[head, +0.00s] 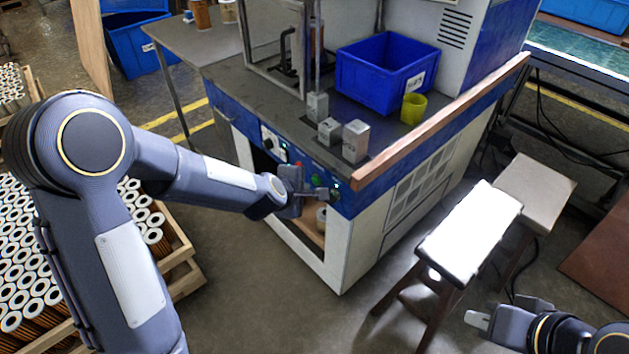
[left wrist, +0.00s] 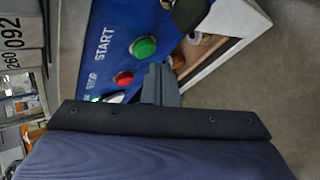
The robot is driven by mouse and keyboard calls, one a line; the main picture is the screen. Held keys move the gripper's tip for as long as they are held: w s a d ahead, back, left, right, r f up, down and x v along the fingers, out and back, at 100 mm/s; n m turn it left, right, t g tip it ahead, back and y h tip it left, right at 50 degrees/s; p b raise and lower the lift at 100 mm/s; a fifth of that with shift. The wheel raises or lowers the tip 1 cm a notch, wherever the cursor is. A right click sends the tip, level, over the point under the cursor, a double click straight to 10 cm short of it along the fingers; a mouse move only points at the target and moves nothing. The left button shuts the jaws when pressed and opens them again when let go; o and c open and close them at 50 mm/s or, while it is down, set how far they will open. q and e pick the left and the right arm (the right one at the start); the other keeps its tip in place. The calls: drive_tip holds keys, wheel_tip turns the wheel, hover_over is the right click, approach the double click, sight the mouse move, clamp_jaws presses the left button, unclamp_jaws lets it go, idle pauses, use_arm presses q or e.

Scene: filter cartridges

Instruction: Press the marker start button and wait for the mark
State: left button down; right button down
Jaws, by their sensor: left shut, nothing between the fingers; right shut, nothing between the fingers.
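The green start button (left wrist: 143,47) sits on a blue panel by the white word START in the left wrist view. The red stop button (left wrist: 123,78) is beside it, with STOP lettered near. My left gripper (head: 328,192) is shut and empty in front of the blue control panel (head: 225,103) of the marking machine. In the left wrist view its fingertips (left wrist: 157,70) show just beside the green button; I cannot tell whether they touch. A small green light shows near the red button. My right gripper (head: 505,309) is shut and empty at the lower right, away from the machine.
Two stools (head: 470,232) stand at right. Crates of cartridges (head: 170,255) are at left. Grey floor lies between.

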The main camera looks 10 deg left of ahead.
use_arm(q)
drive_tip(key=shift+w, duration=0.1)
idle(0.7)
drive_tip(key=shift+w+d, duration=0.25)
drive_tip(key=shift+w+d, duration=0.2)
drive_tip(key=shift+w, duration=0.05)
idle(1.0)
drive_tip(key=shift+s, duration=0.1)
drive_tip(key=shift+s+a, duration=0.45)
drive_tip(key=shift+s, duration=0.05)
drive_tip(key=s+a+b, duration=0.1)
drive_tip(key=s, duration=0.1)
drive_tip(key=s+a+b, duration=0.1)
drive_tip(key=s+a, duration=0.1)
idle(0.5)
